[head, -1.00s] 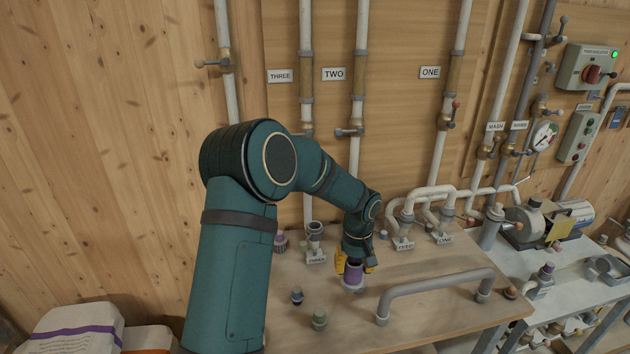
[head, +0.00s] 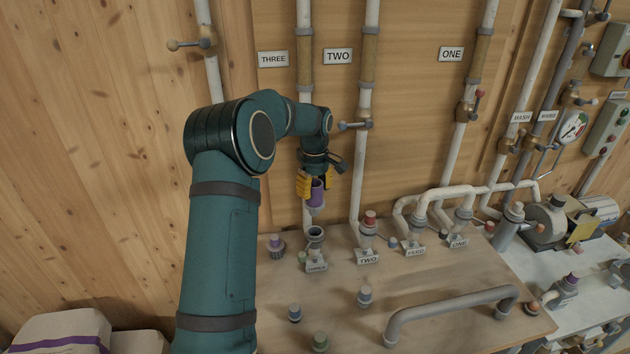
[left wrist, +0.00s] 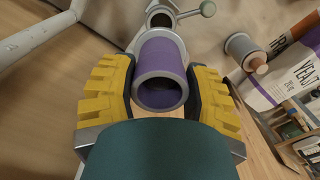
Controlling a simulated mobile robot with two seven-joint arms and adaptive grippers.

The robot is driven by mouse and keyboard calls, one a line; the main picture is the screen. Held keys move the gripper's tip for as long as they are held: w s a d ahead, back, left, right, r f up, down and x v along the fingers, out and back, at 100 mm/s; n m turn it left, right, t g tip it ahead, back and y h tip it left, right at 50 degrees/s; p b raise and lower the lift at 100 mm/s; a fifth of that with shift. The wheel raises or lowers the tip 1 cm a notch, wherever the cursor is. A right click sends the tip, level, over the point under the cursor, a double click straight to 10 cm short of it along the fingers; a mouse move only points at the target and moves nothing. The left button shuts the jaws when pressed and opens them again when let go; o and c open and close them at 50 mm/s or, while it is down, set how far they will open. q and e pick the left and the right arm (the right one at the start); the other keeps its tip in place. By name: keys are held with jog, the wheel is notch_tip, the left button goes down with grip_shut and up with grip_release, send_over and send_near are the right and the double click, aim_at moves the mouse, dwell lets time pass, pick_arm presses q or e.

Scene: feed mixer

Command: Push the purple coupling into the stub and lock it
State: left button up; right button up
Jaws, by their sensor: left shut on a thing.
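My left gripper (head: 312,188) has yellow fingers shut on the purple coupling (head: 317,193). It holds the coupling in the air, above and clear of the bench. In the left wrist view the purple coupling (left wrist: 158,70) sits between the two yellow fingers (left wrist: 160,98), its grey-rimmed open end towards the camera. The open grey stub labelled THREE (head: 315,235) stands on the bench below the coupling, its mouth uncovered. The coupling is apart from it. A grey open pipe end with a lever (left wrist: 165,15) shows beyond the coupling in the left wrist view. My right gripper is not in view.
The stub labelled TWO (head: 368,232) carries a red-topped cap. Several loose caps stand on the bench (head: 440,268), with a grey handle-shaped pipe (head: 450,305) at the front. Vertical pipes with valves line the wooden wall behind. A pump (head: 550,222) stands at the right.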

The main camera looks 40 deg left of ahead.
aim_at(315, 204)
pick_arm(q)
jog(key=shift+s+d+r, duration=0.15)
jog(key=shift+r, duration=0.05)
dwell(0.3)
jog(key=shift+f+b, duration=1.7)
jog(key=shift+f, duration=1.2)
jog(key=shift+p, duration=0.35)
jog(key=shift+f+b, duration=1.25)
jog(key=shift+f, duration=0.95)
jog(key=o, duration=1.4)
jog(key=shift+c, duration=0.2)
